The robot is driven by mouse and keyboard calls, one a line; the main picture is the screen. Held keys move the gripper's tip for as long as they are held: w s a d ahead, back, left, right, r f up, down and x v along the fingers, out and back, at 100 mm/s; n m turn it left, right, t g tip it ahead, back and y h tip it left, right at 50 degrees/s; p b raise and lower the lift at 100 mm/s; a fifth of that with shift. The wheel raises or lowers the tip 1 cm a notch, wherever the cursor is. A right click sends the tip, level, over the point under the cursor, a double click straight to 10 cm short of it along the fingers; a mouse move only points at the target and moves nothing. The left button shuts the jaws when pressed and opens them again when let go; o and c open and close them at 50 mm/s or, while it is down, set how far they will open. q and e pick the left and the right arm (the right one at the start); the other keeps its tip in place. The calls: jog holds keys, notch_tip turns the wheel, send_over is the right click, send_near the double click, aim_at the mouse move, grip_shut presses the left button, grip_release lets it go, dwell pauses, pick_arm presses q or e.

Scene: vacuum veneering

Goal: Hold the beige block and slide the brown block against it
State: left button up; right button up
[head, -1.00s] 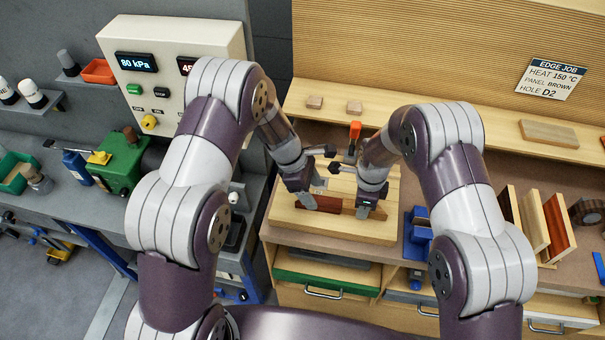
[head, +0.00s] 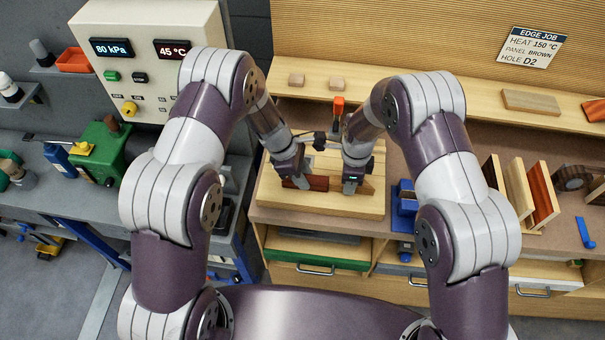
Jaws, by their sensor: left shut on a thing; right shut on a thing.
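A dark red-brown block (head: 318,184) lies on the light wooden board (head: 320,207) in the middle of the head view. My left gripper (head: 291,182) is shut on its left part. The facing ends of the two blocks are close together. I cannot tell whether they touch.
An orange-topped tool (head: 338,108) stands behind the grippers. A blue fixture (head: 404,206) is right of the board, with several upright panels (head: 517,189) beyond. A control box (head: 150,62) and a green machine (head: 97,152) are at the left. The board's front strip is clear.

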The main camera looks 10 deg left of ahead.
jog(key=shift+s+d+f, duration=0.1)
jog(key=shift+s+f, duration=0.15)
pick_arm(q)
jog(key=o, duration=1.1)
jog(key=shift+o, duration=0.2)
pick_arm(e)
jog(key=o, duration=1.1)
pick_arm(q)
jog(key=v, duration=1.1)
jog(key=shift+r, duration=0.4)
pick_arm(e)
jog(key=shift+o, duration=0.2)
jog(key=shift+w, duration=0.3)
pick_arm(q)
jog(key=shift+w, duration=0.1)
pick_arm(e)
jog(key=shift+r, duration=0.1)
